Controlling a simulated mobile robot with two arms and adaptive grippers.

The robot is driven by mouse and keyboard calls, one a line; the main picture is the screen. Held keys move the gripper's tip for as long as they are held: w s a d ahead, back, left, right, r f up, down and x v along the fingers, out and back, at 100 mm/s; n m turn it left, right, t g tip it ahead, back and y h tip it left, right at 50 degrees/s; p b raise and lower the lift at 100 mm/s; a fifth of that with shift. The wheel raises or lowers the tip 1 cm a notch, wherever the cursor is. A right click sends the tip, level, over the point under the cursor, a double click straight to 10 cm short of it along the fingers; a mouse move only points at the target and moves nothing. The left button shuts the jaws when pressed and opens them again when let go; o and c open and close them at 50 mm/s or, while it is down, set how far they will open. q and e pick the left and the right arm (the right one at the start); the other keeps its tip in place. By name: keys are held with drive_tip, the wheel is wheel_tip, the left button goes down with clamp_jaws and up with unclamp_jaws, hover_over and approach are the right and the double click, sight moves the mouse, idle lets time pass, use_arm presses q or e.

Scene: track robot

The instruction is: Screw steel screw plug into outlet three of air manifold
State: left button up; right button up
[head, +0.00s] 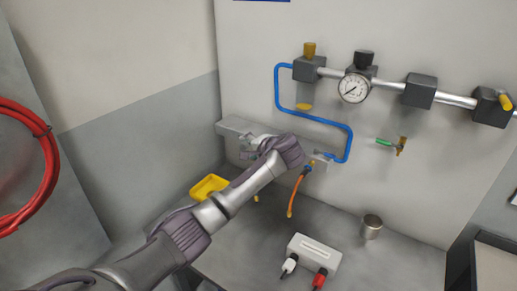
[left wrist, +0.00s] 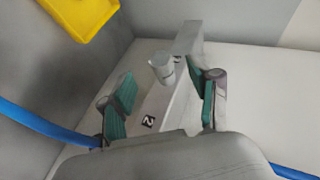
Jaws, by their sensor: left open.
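The air manifold is a grey bar (head: 232,126) on the wall, partly hidden behind my left arm; it also shows in the left wrist view (left wrist: 186,38). My left gripper (head: 250,145) is at the manifold's front. In the left wrist view its two teal-padded fingers (left wrist: 160,72) are open, one on each side of a short grey cylinder, seemingly the steel screw plug (left wrist: 162,68). The plug stands at the manifold face beyond the label "2" (left wrist: 148,122). A dark mark beside it is too small to read. I cannot tell how deep it sits. My right gripper is not in view.
A blue tube (head: 318,118) runs along the wall to the manifold's right end. An orange hose (head: 297,192) hangs there. A yellow tray (head: 209,187), a steel cup (head: 371,227) and a white box (head: 314,252) stand below. A gauge (head: 354,88) is above right.

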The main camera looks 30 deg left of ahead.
use_arm(q)
drive_tip(key=v, duration=0.8)
